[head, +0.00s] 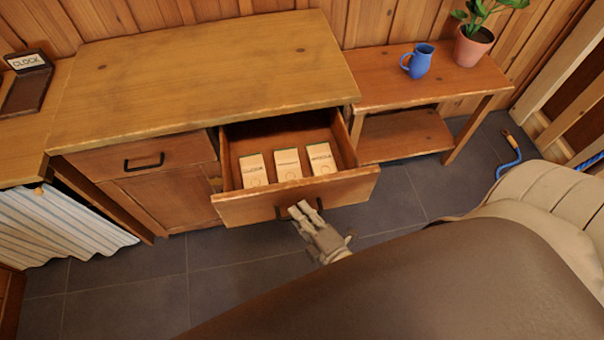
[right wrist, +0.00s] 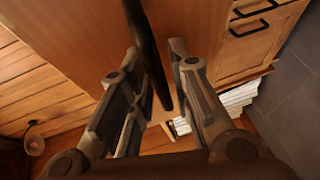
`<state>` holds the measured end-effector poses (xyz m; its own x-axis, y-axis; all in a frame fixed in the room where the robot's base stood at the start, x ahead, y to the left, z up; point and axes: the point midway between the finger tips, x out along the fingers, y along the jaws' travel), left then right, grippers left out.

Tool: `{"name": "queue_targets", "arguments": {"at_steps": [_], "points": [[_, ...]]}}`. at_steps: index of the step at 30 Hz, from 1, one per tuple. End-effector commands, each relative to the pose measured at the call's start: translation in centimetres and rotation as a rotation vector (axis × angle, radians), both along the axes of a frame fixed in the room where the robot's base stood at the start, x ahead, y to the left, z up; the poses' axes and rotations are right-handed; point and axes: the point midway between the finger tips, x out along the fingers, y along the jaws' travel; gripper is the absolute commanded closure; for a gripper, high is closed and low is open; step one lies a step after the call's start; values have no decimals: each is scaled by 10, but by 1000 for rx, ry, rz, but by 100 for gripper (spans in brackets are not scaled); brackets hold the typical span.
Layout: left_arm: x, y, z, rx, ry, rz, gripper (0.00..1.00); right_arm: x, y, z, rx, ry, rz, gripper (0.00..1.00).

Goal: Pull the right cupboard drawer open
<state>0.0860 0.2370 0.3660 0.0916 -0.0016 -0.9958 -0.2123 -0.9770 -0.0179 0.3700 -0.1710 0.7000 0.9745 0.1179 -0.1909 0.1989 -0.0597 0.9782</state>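The wooden cupboard (head: 200,65) stands against the plank wall. Its right drawer (head: 350,186) is pulled well out and shows three pale boxes (head: 288,165) standing inside. My right gripper (head: 300,209) is at the drawer front, on its dark handle (head: 281,213). My left gripper is not in view.
The cupboard's left drawer (head: 115,157) is closed. A low side table (head: 440,78) at right bears a blue mug (head: 418,61) and a potted plant (head: 473,45). A striped curtain (head: 65,225) hangs at left. Grey tiled floor (head: 130,270) in front is clear.

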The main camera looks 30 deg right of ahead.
Motion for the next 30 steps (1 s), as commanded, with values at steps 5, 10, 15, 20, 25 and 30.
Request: {"name": "queue_targets", "arguments": {"at_steps": [5,10,15,20,25,30], "points": [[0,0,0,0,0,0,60,0,0,0,0,0,1,81],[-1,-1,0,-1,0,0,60,-12,-1,1,0,3,0,81],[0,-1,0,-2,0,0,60,-41,-5,7,1,4,-1,81],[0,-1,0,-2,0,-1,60,-74,-9,14,0,4,-1,81],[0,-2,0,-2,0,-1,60,-101,-12,19,0,3,-1,81],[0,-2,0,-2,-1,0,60,-115,-14,22,1,1,0,81]]}}
